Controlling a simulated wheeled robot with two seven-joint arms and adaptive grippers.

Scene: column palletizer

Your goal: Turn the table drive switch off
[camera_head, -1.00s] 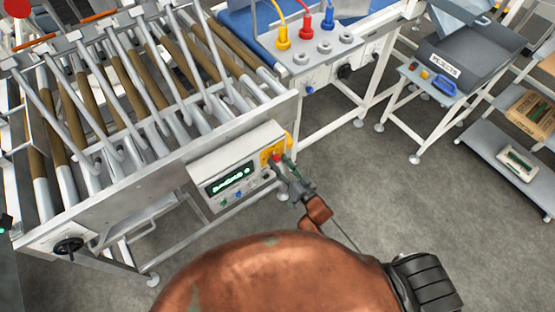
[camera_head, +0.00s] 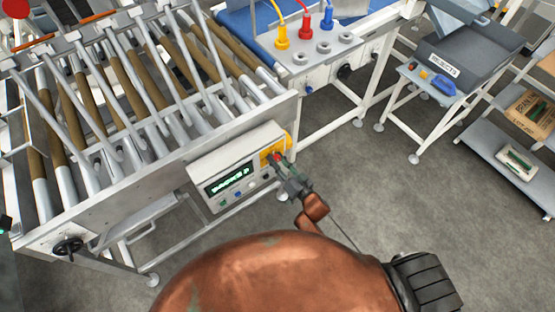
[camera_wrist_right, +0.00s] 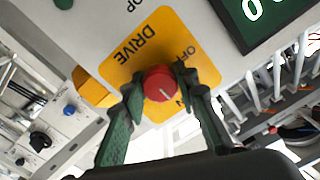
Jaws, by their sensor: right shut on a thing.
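The table drive switch is a red round knob (camera_wrist_right: 160,84) with a white pointer line, on a yellow plate (camera_wrist_right: 185,42) marked DRIVE, OFF and ON. In the wrist view the pointer line slants toward the ON lettering, which is partly hidden. My right gripper (camera_wrist_right: 157,88) has its green fingers closed on both sides of the knob. In the head view my right gripper (camera_head: 280,163) is at the yellow plate on the right end of the grey control box (camera_head: 222,190).
The control box hangs on the front side of the roller table (camera_head: 150,165). Its lit green display (camera_head: 230,181) and small buttons lie left of the switch. A side stand with a grey rejects bin (camera_head: 470,65) is at right. Open floor lies between.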

